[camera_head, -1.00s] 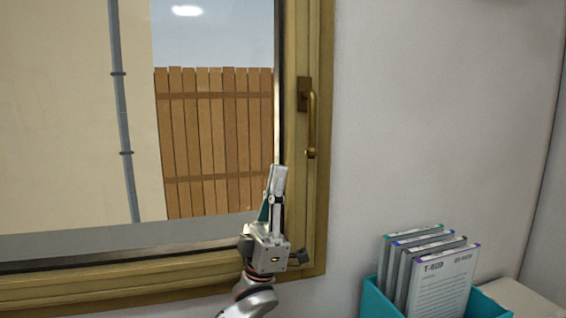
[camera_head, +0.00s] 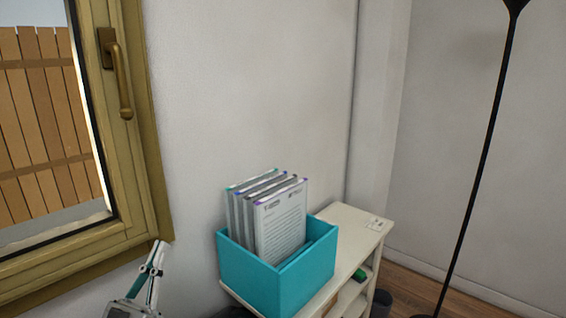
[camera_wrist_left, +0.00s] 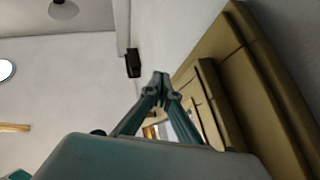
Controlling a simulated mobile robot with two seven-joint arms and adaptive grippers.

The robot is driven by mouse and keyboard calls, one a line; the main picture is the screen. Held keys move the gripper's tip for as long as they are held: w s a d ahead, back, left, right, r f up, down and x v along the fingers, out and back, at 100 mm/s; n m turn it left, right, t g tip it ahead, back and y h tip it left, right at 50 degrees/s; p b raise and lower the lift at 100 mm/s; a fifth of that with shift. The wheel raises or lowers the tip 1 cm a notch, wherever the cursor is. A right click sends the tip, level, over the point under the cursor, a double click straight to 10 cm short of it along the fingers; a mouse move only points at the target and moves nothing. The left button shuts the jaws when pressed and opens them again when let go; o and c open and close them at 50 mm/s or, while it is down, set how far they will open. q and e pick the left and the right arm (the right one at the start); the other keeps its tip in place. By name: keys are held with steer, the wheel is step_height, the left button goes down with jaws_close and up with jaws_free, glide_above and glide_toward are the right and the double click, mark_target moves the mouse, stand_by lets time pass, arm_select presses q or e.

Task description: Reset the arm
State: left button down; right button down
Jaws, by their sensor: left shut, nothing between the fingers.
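My left gripper (camera_head: 157,252) points upward at the lower left of the head view, in front of the wall just below and right of the window frame's corner. Its fingers are together with nothing between them. In the left wrist view my left gripper (camera_wrist_left: 160,78) also shows its fingertips meeting, with the tan window frame (camera_wrist_left: 235,70) close on the right. The window frame (camera_head: 135,150) with its brass handle (camera_head: 121,80) is at the left of the head view. My right gripper is in neither view.
A teal box (camera_head: 262,282) with several upright booklets (camera_head: 280,225) stands on a white shelf unit (camera_head: 355,232) right of my left gripper. A black floor lamp (camera_head: 482,165) stands further right. A dark bin (camera_head: 381,303) is on the floor beside the shelf.

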arm_select(q)
step_height(320, 180, down, 13)
steer(key=s+d+g+y, duration=0.1)
steer(key=s+d+g, duration=0.1)
steer(key=g, duration=0.2)
steer(key=s+d+f+m+g+y, duration=0.1)
steer(key=s+f+g, duration=0.4)
steer(key=s+f, duration=0.5)
steer(key=s+d+f+m+g+y, duration=0.1)
steer(key=s+f+g, duration=0.4)
steer(key=s+f, duration=0.5)
step_height(320, 180, down, 8)
steer(key=shift+d+f+y, duration=0.2)
steer(key=shift+d+y, duration=0.3)
steer(key=shift+d, duration=0.6)
